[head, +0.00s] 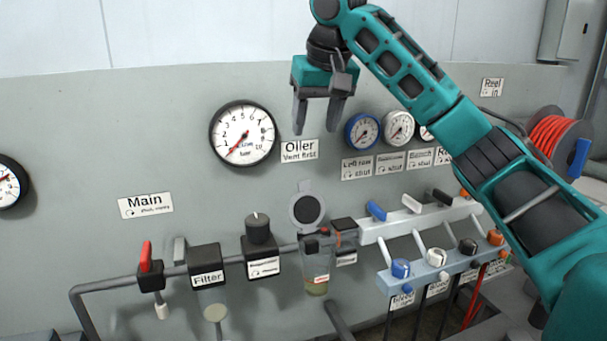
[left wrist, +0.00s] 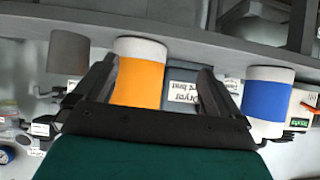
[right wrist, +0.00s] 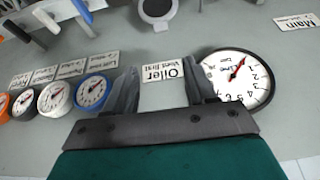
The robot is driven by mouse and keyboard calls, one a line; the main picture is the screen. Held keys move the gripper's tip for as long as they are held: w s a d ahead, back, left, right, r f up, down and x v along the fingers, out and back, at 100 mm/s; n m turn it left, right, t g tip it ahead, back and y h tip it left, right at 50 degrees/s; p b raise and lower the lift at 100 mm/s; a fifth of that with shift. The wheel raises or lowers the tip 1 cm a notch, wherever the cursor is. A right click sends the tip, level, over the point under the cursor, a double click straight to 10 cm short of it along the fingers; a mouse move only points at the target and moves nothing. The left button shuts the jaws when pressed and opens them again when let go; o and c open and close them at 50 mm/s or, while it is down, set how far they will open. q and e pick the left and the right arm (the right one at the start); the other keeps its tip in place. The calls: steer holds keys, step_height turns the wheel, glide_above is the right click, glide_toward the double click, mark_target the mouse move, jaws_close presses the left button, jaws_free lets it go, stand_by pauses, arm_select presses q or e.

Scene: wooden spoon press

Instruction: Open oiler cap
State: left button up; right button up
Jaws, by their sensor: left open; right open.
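The oiler (head: 317,265) is a clear cup with some yellowish liquid low in it, on the pipe line at the middle of the head view. Its round cap (head: 307,209), grey-rimmed with a dark face, stands upright above the cup, tilted up from it. The cap also shows at the top edge of the right wrist view (right wrist: 155,8). My right gripper (head: 316,130) is open and empty, fingers down, above the Oiler label (head: 300,151) and well above the cap. My left gripper (left wrist: 157,70) is open, out of the head view, with an orange-banded cylinder (left wrist: 139,82) visible between its fingers.
A large gauge (head: 243,134) is left of the Oiler label, and a blue-rimmed gauge (head: 362,131) is right. A black regulator knob (head: 258,227) and filter (head: 206,265) stand left of the oiler. Valve levers (head: 412,204) stand right. A blue-banded cylinder (left wrist: 267,100) shows in the left wrist view.

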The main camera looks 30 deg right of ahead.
glide_toward(305, 190)
steer(key=x, duration=0.3)
steer(key=w+x, duration=0.1)
steer(key=x, duration=0.3)
steer(key=shift+d+r, duration=0.1)
steer(key=shift+d, duration=0.05)
steer(key=shift+c, duration=0.4)
jaws_close()
stand_by(0.5)
